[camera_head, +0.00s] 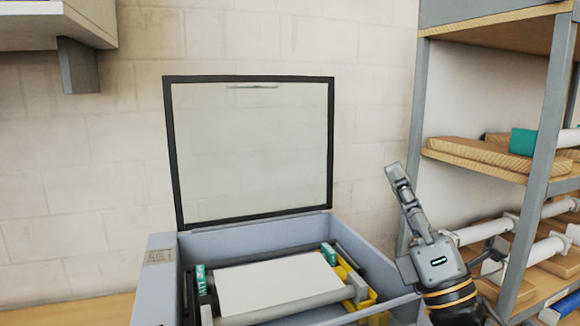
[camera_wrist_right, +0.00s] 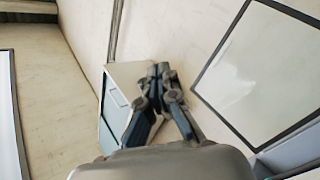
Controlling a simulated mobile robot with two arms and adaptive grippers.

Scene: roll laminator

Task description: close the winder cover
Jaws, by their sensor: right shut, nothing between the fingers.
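The winder cover (camera_head: 250,150) is a clear panel in a black frame with a thin handle near its top edge. It stands open, upright, at the back of the grey laminator housing (camera_head: 155,285). Its framed panel also shows at the right of the right wrist view (camera_wrist_right: 250,75). My right gripper (camera_head: 393,172) is shut and empty, to the right of the cover and apart from it, with its fingers pointing up. Its fingers also show in the right wrist view (camera_wrist_right: 159,72). My left gripper is in neither view.
Inside the housing lie a white roll (camera_head: 280,284) and yellow parts (camera_head: 358,290). A metal rack (camera_head: 418,130) with wooden shelves and rolls stands close to my right arm. A wall shelf (camera_head: 60,25) hangs at upper left. Space before the cover is clear.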

